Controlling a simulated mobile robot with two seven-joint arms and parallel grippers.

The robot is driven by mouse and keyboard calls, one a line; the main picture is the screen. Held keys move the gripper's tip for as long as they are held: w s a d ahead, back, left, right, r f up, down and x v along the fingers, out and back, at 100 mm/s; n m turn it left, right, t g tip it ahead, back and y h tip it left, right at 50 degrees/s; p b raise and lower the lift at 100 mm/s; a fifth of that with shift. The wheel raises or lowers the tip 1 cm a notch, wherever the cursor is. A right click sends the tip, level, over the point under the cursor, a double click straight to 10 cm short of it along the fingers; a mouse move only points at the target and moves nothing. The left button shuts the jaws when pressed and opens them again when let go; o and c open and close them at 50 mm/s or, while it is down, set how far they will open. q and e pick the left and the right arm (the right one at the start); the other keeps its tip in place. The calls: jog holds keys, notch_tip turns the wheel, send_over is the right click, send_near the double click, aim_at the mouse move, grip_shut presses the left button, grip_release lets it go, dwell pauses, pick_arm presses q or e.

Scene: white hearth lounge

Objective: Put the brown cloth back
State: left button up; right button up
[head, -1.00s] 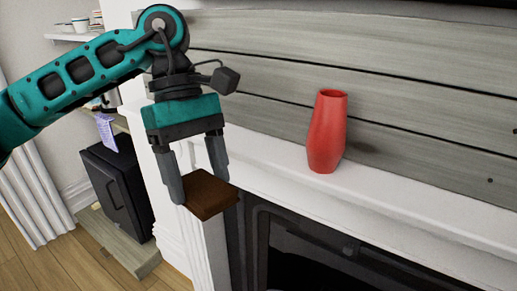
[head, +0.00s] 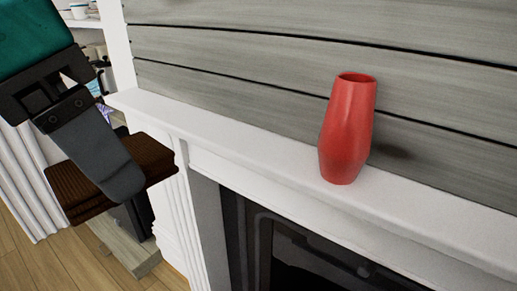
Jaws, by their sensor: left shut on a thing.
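The brown cloth (head: 146,156) is a folded, layered block at the left of the head view. My left gripper (head: 112,185) is shut on it and holds it in the air, in front of the left end of the white mantel. One dark finger lies across the near side of the cloth; the other finger is hidden. The cloth looks roughly level, with its right corner close to the mantel's edge in the picture; I cannot tell whether they touch. My right gripper is not in view.
A red vase (head: 347,130) stands upright on the white mantel (head: 255,145), right of the middle. The mantel top left of the vase is bare. Grey planks (head: 230,60) rise behind it. The dark fireplace (head: 300,255) is below. Shelves with small items stand at the back left.

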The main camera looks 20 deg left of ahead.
pick_arm(q)
jog(key=shift+s, duration=0.1)
jog(key=shift+w+n, duration=0.25)
jog(key=shift+n, duration=0.05)
jog(key=w+d+p, duration=0.1)
jog(key=w+d, duration=0.1)
jog(key=w, duration=0.3)
jog(key=w+d+p, duration=0.1)
jog(key=w+d, duration=0.1)
jog(key=w, duration=0.4)
jog(key=w+d, duration=0.2)
jog(key=w, duration=0.4)
jog(key=shift+w+d+r+p, duration=0.1)
jog(key=shift+w+d+p, duration=0.1)
jog(key=shift+p, duration=0.2)
jog(key=shift+x, duration=1)
notch_tip(320, 180, down, 4)
jog(key=shift+a+f, duration=0.1)
jog(key=shift+w+f, duration=0.15)
jog(key=shift+f, duration=0.4)
